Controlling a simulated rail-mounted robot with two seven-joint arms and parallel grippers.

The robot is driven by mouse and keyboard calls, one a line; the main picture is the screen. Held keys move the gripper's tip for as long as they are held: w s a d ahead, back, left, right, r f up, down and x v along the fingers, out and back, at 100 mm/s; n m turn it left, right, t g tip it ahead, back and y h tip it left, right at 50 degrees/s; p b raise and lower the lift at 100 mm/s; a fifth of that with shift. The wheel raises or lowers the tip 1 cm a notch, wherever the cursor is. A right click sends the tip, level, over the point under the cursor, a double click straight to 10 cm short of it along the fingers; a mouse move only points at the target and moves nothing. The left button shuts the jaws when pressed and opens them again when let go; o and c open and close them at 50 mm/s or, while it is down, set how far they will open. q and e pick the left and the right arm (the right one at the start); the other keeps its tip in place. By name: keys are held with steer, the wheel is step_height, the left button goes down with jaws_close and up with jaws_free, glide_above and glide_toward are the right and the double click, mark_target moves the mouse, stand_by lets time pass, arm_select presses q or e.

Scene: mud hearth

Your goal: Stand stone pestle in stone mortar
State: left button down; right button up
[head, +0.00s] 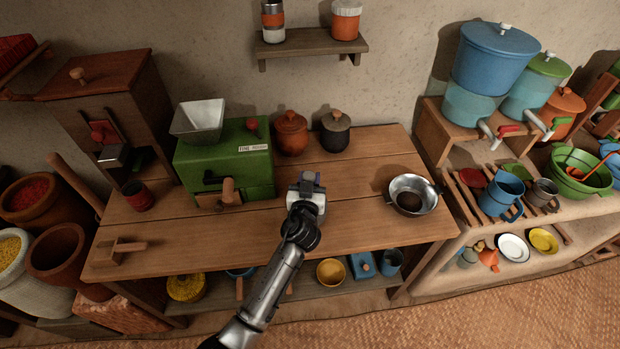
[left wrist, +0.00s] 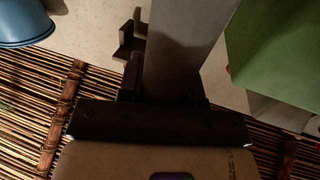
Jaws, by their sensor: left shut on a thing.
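My left gripper (head: 308,178) is over the middle of the wooden table, pointing away from me toward the wall. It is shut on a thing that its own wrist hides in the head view. In the left wrist view a long pale grey thing, which fits the stone pestle (left wrist: 188,45), rises from the dark gripper body; its ends are not visible. My right gripper is not in view.
A green grinder (head: 255,175) stands left of the gripper. Two lidded jars, one terracotta (head: 291,134) and one dark (head: 336,134), stand at the back. A wooden tool (head: 122,247) lies at front left. The tabletop between gripper and bowl is clear.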

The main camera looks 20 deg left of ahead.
arm_select(q)
steer(key=shift+r, duration=0.15)
steer(key=c, duration=0.7)
jaws_free()
steer(key=shift+p+v, duration=0.55)
steer(key=shift+v, duration=6.35)
steer(key=shift+a, duration=0.1)
